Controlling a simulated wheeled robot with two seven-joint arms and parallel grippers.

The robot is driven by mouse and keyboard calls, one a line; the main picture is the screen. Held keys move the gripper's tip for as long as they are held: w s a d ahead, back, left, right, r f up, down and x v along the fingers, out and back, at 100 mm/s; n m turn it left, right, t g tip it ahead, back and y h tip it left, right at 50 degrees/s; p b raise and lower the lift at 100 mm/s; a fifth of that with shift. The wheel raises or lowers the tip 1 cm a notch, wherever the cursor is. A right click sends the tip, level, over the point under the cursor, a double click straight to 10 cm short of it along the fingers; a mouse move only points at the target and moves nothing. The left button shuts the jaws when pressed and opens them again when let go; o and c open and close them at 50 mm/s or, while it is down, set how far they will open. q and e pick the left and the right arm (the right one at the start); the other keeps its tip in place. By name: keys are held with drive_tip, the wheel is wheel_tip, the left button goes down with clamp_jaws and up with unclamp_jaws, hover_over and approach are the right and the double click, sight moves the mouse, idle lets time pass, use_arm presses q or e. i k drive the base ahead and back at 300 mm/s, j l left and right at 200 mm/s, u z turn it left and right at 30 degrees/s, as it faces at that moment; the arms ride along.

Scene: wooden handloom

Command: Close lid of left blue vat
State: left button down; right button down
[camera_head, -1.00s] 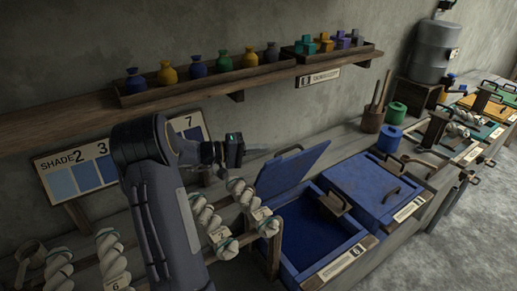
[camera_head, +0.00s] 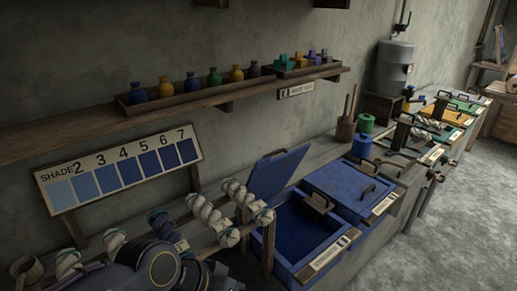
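The left blue vat (camera_head: 343,243) stands open on the bench, its dark blue inside in plain view. Its blue lid (camera_head: 280,172) is tilted up at the vat's back left side, leaning away from the opening. The right blue vat beside it has its lid (camera_head: 345,184) lying flat and shut, with a dark handle on top. My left arm comes in low at the lower left. Its gripper is at the bottom edge, left of the open vat and apart from the lid; its fingers are cut off by the frame. My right gripper is not in view.
A wooden rack with twisted white skeins (camera_head: 237,195) stands just left of the open vat, close to the lid. A shade board (camera_head: 120,170) is behind it. A shelf with dye bottles (camera_head: 190,84) runs above.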

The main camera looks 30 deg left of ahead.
sight(267, 177)
drive_tip(key=i+l+u, duration=0.15)
drive_tip(key=u, duration=0.25)
drive_tip(key=i+l+u, duration=0.15)
drive_tip(key=l+u, duration=0.7)
drive_tip(key=i+l+u, duration=0.1)
drive_tip(key=l+u, duration=0.15)
drive_tip(key=u, duration=0.15)
drive_tip(key=l+u, duration=0.45)
drive_tip(key=k+j, duration=0.05)
drive_tip(key=j, duration=0.05)
